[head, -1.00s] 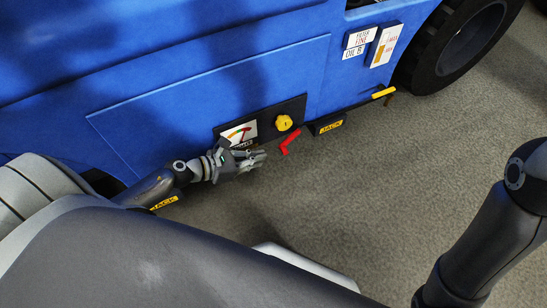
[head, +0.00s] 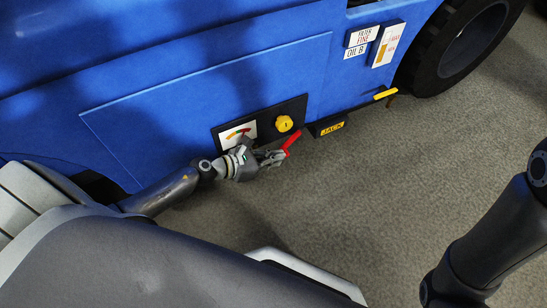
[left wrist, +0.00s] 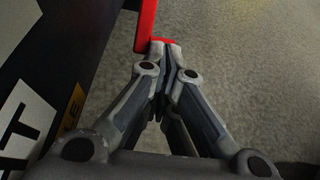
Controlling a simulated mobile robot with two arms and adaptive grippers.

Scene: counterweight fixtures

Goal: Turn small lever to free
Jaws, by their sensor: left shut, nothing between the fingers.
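A small red lever (head: 292,140) sticks out from the lower edge of the blue machine, below a yellow knob (head: 284,123). My left gripper (head: 283,156) is at the lever's lower, bent end. In the left wrist view the red lever (left wrist: 147,25) rises up just beyond the closed fingertips (left wrist: 165,48), and its short bent end lies right at them. The fingers are together with nothing between them. Whether the tips touch the lever, I cannot tell. My right gripper is out of view; only part of my right arm shows at the right.
A dark block marked JACK (head: 327,126) and a yellow handle (head: 384,93) are to the right, near a black tyre (head: 437,62). Grey floor in front is clear.

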